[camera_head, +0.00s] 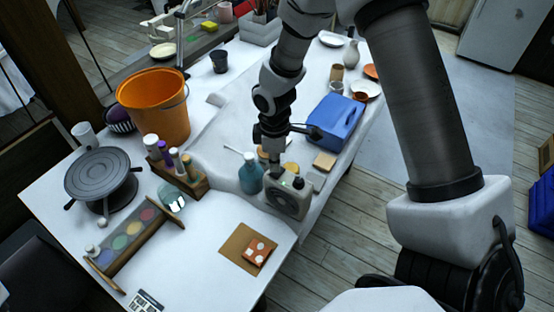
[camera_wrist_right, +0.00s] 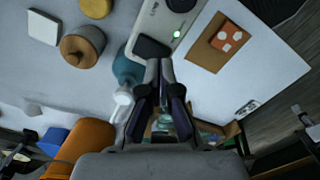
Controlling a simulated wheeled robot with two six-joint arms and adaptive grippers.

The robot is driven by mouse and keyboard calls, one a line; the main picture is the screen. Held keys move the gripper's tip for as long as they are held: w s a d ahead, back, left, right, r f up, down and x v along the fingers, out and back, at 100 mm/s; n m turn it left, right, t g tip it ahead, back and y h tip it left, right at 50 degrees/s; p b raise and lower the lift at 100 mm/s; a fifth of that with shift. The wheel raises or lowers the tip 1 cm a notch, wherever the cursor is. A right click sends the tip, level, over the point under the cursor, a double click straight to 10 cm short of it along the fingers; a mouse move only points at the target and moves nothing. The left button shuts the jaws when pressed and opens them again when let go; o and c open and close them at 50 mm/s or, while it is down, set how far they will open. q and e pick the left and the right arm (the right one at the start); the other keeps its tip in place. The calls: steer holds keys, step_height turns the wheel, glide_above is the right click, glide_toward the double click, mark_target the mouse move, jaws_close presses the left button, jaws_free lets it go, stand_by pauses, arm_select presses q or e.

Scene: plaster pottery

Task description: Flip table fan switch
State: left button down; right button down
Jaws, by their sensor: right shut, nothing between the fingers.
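The table fan (camera_head: 288,203) is a small pale box-like unit with a round dark face, standing near the table's right edge. A small green light shows on its top. In the right wrist view the fan's pale top (camera_wrist_right: 188,24) has a dark knob, a lit green light and a dark square part. The exact switch position is unclear. My left gripper is not in view.
A blue spray bottle (camera_head: 250,178) stands just left of the fan. A blue case (camera_head: 335,122) and a tan block (camera_head: 325,160) lie behind it. A brown board (camera_head: 240,240) with an orange piece lies in front. An orange bucket (camera_head: 155,105) stands further left.

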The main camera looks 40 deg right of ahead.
mark_target(275, 173)
steer(key=shift+f+b, duration=0.7)
steer(key=shift+f, duration=0.5)
stand_by(0.6)
step_height(275, 173, up, 7)
steer(key=p, duration=0.7)
steer(key=shift+r, duration=0.1)
stand_by(0.3)
steer(key=s+a+f+m+b, duration=0.2)
steer(key=s+f+m, duration=0.3)
steer(key=s+f, duration=0.5)
steer(key=s+a+f+m+b, duration=0.2)
steer(key=s+f+m+b, duration=0.2)
steer(key=s+f, duration=0.7)
step_height(275, 173, down, 3)
steer(key=shift+m+b, duration=0.35)
steer(key=shift+m, duration=0.65)
